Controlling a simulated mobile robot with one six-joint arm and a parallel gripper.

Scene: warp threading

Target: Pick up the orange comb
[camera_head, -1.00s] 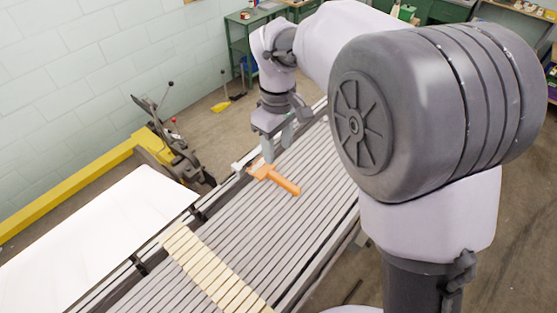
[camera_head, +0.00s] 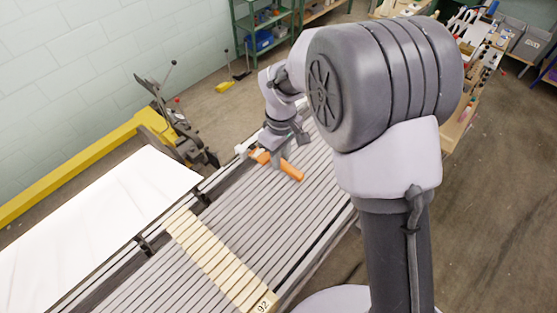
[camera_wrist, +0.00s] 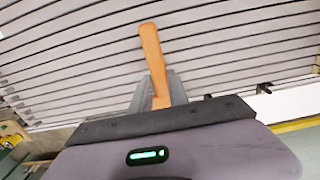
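The orange comb (camera_head: 288,171) lies on the slatted grey surface in the head view, its handle pointing toward the lower right. My gripper (camera_head: 273,164) is down at the comb, pointing at the slats. In the wrist view the orange handle (camera_wrist: 152,52) runs up from between the two grey fingers (camera_wrist: 160,88), one finger on each side. I cannot tell whether the fingers press on it. The comb's far end is partly hidden by my gripper and wrist.
The slatted surface (camera_head: 235,200) is clear around the comb. A pale wooden strip (camera_head: 215,258) marked 92 crosses it nearer me. A white sheet (camera_head: 95,220) and a dark lever mechanism (camera_head: 175,120) stand to the left. A green shelf (camera_head: 262,25) is behind.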

